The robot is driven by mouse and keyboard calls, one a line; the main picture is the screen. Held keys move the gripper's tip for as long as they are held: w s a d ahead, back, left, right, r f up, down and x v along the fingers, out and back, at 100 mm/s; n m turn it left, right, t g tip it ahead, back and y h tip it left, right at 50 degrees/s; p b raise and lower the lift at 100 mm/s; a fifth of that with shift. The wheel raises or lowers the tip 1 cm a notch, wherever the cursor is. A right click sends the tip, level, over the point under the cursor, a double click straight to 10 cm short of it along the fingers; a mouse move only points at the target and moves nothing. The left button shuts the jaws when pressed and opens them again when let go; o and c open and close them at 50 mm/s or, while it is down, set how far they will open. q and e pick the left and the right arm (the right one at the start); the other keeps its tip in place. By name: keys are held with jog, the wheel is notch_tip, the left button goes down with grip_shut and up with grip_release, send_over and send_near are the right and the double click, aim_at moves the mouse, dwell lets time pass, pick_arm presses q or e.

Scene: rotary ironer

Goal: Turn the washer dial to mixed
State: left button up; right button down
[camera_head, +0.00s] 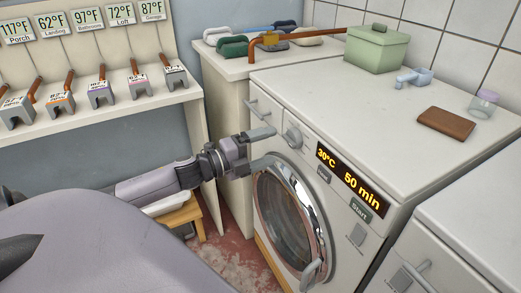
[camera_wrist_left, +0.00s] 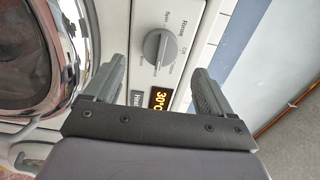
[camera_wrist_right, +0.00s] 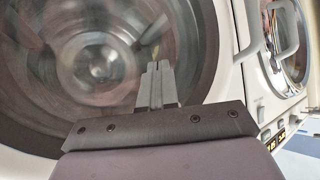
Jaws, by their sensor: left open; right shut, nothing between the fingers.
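The washer dial (camera_head: 292,135) is a round grey knob at the upper left of the white washer front (camera_head: 345,232). In the left wrist view the dial (camera_wrist_left: 160,47) stands on a white panel with small labels, among them Rinse, Off and Spin; I cannot read a mixed label or tell the set position. My left gripper (camera_head: 267,147) is open and empty just left of the dial. In the left wrist view its fingers (camera_wrist_left: 157,90) lie on either side of the dial, apart from it. My right gripper (camera_wrist_right: 157,68) is shut and empty before a round glass door (camera_wrist_right: 75,60).
The washer display (camera_head: 350,180) reads 30°C and 50 min. Below the dial is the round washer door (camera_head: 318,215). A shelf (camera_head: 110,117) with tagged blocks is at left.

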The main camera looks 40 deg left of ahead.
pick_arm(q)
jog(key=shift+s+a, duration=0.2)
jog(key=shift+s, duration=0.35)
pick_arm(e)
jog(key=shift+f, duration=0.1)
